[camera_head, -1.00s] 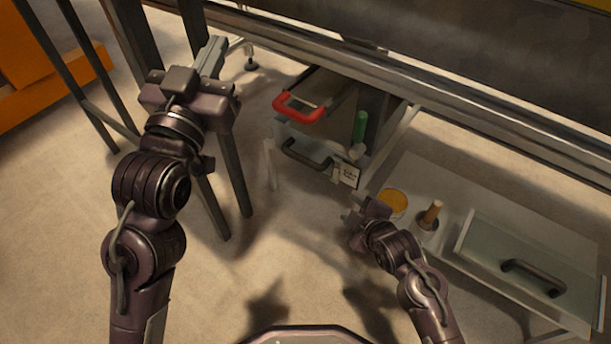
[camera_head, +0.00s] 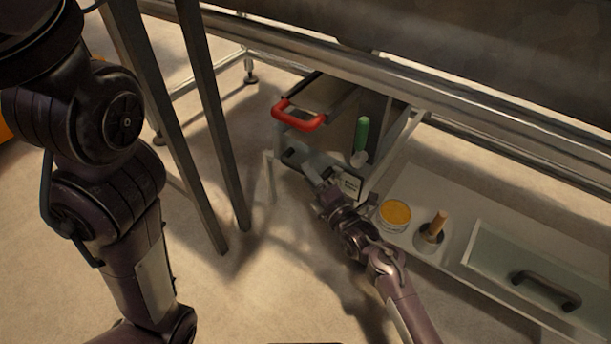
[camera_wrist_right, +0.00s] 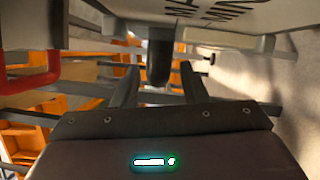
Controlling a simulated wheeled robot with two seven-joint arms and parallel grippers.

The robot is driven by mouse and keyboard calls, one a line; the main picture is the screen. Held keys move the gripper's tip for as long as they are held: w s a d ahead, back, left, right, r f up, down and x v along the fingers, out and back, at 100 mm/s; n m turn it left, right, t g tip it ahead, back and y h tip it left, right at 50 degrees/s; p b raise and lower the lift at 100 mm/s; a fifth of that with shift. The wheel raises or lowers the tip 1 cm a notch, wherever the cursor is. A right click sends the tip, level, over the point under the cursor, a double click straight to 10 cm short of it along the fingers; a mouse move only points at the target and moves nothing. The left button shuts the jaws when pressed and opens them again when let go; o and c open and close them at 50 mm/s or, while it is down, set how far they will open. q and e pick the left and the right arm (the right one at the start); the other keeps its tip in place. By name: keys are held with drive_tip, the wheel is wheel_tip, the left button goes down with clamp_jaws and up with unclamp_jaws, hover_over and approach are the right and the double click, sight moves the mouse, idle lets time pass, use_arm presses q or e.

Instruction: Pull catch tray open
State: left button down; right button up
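Under the sandbed, a tray with a red handle (camera_head: 299,115) sits above a pale drawer front with a dark handle. My right gripper (camera_head: 305,165) is in front of that lower front and covers most of the dark handle. In the right wrist view, the dark handle (camera_wrist_right: 160,58) stands between the two spread fingers of my right gripper (camera_wrist_right: 158,88); I cannot tell whether they touch it. The red handle also shows at the left of the wrist view (camera_wrist_right: 38,78). My left arm fills the left side of the head view, its gripper outside the frame.
A green-handled tool (camera_head: 361,138) stands right of the tray. A white label (camera_head: 350,184) is close to my right gripper. A yellow-topped tin (camera_head: 395,213), a wooden-handled tool (camera_head: 436,227) and a glass-fronted drawer (camera_head: 500,262) are at right. Dark legs (camera_head: 205,120) stand at left.

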drive_tip(key=shift+b+x, duration=0.4)
drive_tip(key=shift+x, duration=0.85)
clamp_jaws()
